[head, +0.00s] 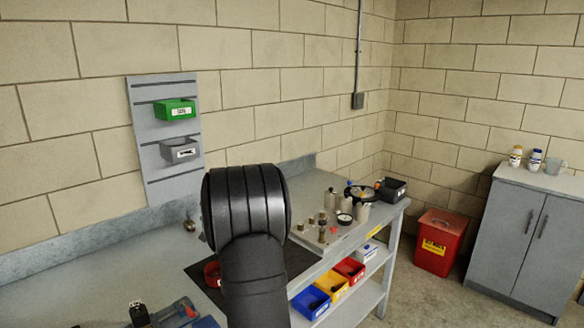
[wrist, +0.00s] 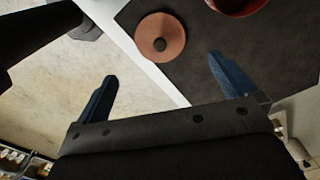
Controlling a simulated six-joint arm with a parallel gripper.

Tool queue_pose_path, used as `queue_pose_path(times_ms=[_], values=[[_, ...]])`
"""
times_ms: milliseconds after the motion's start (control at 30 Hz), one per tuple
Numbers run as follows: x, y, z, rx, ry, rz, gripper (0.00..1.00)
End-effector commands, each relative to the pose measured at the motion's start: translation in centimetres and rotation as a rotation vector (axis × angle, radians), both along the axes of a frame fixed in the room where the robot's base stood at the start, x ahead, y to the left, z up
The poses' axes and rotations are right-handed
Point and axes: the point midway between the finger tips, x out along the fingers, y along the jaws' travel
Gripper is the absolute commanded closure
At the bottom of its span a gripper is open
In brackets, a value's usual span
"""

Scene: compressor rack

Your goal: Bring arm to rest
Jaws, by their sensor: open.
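My gripper (wrist: 166,88) shows in the wrist view with its two blue fingers spread wide apart and nothing between them. Beyond the fingertips, a copper-coloured disc with a dark centre (wrist: 172,24) lies on the dark mat (wrist: 268,55), close to the mat's pale edge. Part of a red round dish (wrist: 238,4) shows at the top of the wrist view. In the head view my black arm stands in the middle, and my gripper is hidden there. A red round thing (head: 211,274) shows partly behind the arm on the mat.
The workbench (head: 80,282) runs along the wall and carries a plate of metal fittings (head: 318,232) at its right. Blue (head: 310,303), yellow and red bins stand on its lower shelf. A red waste bin (head: 438,245) and grey cabinet (head: 518,232) stand right.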

Motion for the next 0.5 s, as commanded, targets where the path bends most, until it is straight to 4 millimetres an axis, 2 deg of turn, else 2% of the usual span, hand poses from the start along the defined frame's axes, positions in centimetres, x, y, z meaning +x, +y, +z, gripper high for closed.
queue_pose_path(times_ms=[133,500], values=[[0.0,0.0,3.1,0.001,-0.004,0.000,0.00],[-0.1,0.0,-4.6,-0.001,0.004,0.000,0.00]])
